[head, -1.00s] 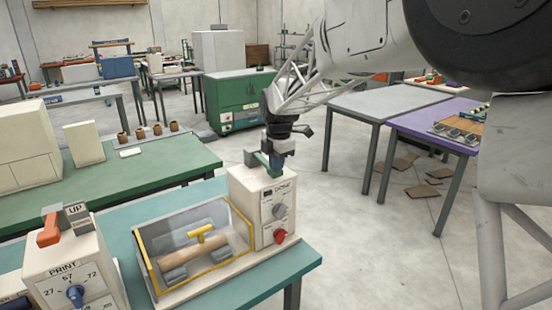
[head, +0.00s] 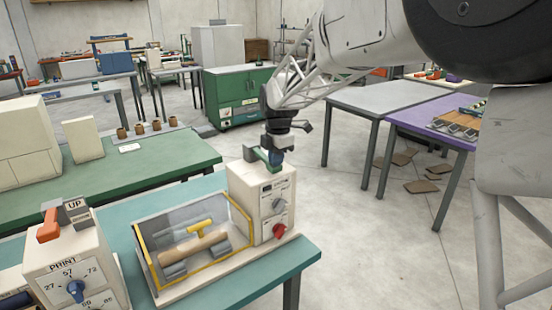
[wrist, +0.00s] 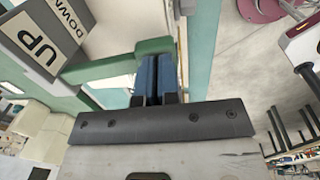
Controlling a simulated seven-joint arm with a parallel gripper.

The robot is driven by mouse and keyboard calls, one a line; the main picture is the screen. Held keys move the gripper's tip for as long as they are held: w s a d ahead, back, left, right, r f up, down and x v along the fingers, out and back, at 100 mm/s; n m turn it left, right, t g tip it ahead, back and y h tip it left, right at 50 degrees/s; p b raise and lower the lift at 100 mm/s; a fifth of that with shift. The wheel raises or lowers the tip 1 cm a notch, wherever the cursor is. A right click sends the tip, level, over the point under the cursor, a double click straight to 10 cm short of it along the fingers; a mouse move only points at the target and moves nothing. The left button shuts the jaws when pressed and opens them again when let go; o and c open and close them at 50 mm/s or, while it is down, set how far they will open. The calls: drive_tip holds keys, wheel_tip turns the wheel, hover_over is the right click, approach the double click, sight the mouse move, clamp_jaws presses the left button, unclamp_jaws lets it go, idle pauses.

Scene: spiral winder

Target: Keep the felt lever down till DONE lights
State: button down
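The spiral winder (head: 190,285) stands on the teal bench. Its pale box (head: 245,200) has a panel marked DONE with a grey knob (head: 279,205) and a red knob (head: 279,231); I see no lit lamp. A green lever (head: 252,155) sits on top of the box and also shows in the wrist view (wrist: 95,70). My gripper (head: 275,157) points down at it. In the wrist view its blue fingers (wrist: 158,75) are together, with nothing visible between them, beside or on the green lever; contact is hard to tell. An UP/DOWN sign (wrist: 45,40) stands next to it.
A wood-coloured tube (head: 192,247) lies in the yellow-framed tray (head: 150,270) beside the box. A PRINT dial box (head: 65,265) with an orange lever stands at the left, with another UP sign on it. Open floor lies right of the bench.

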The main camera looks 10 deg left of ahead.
drive_tip(key=shift+s+f, duration=0.15)
drive_tip(key=shift+f, duration=0.5)
wheel_tip(320, 180, up, 15)
drive_tip(key=s+d, duration=0.1)
drive_tip(key=shift+d, duration=0.2)
drive_tip(key=shift+s+r, duration=0.1)
drive_tip(key=shift+d, duration=0.1)
